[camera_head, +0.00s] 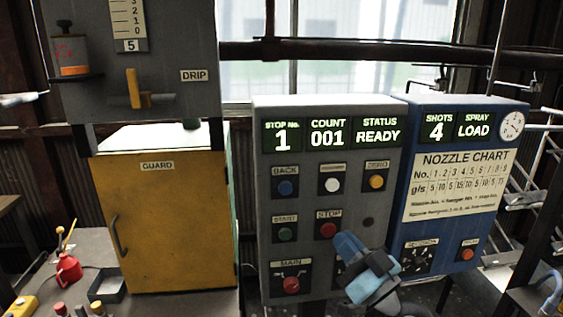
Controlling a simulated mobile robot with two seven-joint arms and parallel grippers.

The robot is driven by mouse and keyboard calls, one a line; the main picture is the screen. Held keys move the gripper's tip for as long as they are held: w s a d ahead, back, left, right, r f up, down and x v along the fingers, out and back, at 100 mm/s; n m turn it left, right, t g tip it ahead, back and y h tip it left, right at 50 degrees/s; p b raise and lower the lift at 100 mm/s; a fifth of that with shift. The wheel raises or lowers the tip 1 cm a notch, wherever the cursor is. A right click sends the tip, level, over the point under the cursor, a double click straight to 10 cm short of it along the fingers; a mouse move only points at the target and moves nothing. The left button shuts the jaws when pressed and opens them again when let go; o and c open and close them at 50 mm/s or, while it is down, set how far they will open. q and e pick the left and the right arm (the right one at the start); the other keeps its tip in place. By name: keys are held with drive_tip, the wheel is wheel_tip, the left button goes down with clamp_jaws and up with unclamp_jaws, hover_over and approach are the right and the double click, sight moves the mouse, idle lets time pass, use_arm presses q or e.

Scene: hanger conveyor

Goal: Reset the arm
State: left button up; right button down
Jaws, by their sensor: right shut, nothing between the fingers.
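My right gripper (352,250) is in front of the lower right part of the grey control panel (262,210). It is shut and empty, with its fingertips pointing up and left, below the red STOP button (327,230). I cannot tell whether it touches the panel. It hides part of the panel's bottom right, where a control is partly covered. The panel displays (328,135) read stop no. 1, count 001, status READY. My left gripper is not in view.
A blue panel (465,235) with a nozzle chart (460,185) stands to the right; its display reads shots 4, spray LOAD. A yellow guard door (175,225) is at left, shut. A red oil can (67,268) and a small tray (108,285) sit at lower left.

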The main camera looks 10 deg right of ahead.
drive_tip(key=s+f+m+g+h+p, duration=0.2)
drive_tip(key=s+f+g+h, duration=0.1)
drive_tip(key=f, duration=1)
drive_tip(key=s+d+f+g+h+p, duration=0.2)
drive_tip(key=s+f+g+h, duration=0.3)
drive_tip(key=s+f, duration=1.4)
wheel_tip(320, 180, down, 2)
drive_tip(key=shift+d+f+m+g+p, duration=0.3)
drive_tip(key=shift+d+g+p, duration=0.1)
drive_tip(key=shift+g+p, duration=0.25)
drive_tip(key=shift+r, duration=0.1)
idle(0.8)
